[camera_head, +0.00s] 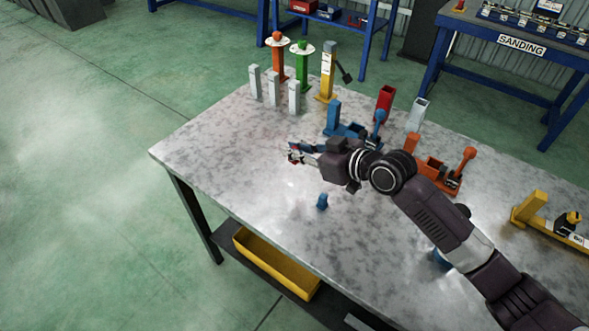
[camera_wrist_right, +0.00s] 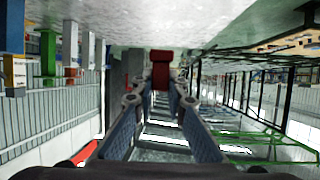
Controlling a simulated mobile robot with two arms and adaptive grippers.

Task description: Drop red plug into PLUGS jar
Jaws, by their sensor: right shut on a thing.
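My right gripper (camera_head: 297,153) reaches in from the right over the grey table (camera_head: 215,150). It is shut on the small red plug, which shows as a bit of red at the fingertips. In the right wrist view the red plug (camera_wrist_right: 161,68) sits between the two fingertips (camera_wrist_right: 160,88) and sticks out beyond them. I cannot read a PLUGS label on any container, so I cannot tell which one is the jar. My left gripper is not in view.
A blue piece (camera_head: 322,202) lies on the table in front of my right arm. White posts (camera_head: 274,90), orange and green stands (camera_head: 303,68), a blue fixture (camera_head: 340,125) and red and white holders (camera_head: 385,101) stand behind. The left part of the table is clear.

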